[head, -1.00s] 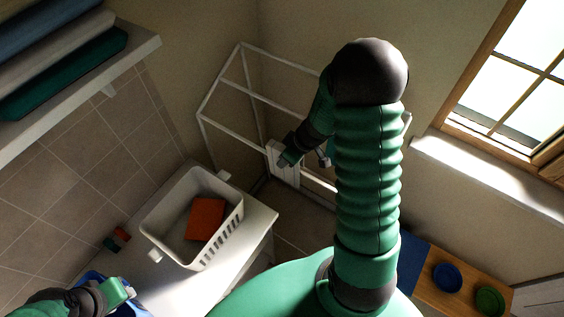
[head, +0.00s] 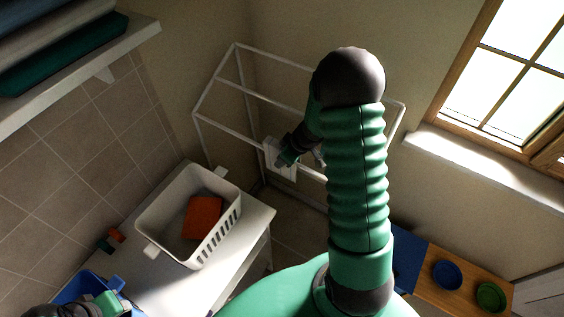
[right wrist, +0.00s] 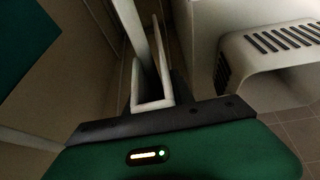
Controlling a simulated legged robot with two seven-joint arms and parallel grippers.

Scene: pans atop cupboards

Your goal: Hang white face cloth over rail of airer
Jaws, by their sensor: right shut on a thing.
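The white face cloth (head: 272,150) is at the front rail of the airer (head: 228,128), a white frame in the corner. My right gripper (head: 284,161) is shut on the cloth. In the right wrist view the cloth (right wrist: 153,104) shows as pale upright folds in front of the palm, close beside a pale bar of the airer (right wrist: 128,25). I cannot tell whether the cloth lies over the rail or only beside it. My left gripper (head: 114,294) is at the bottom left, partly cut off, above a blue container; its jaws are unclear.
A white basket (head: 167,212) with an orange cloth (head: 203,216) stands on a white worktop (head: 258,222) left of the airer. The blue container (head: 72,289) is nearer. A shelf (head: 130,47) juts out upper left. A windowsill (head: 470,160) and wooden bench (head: 455,262) are right.

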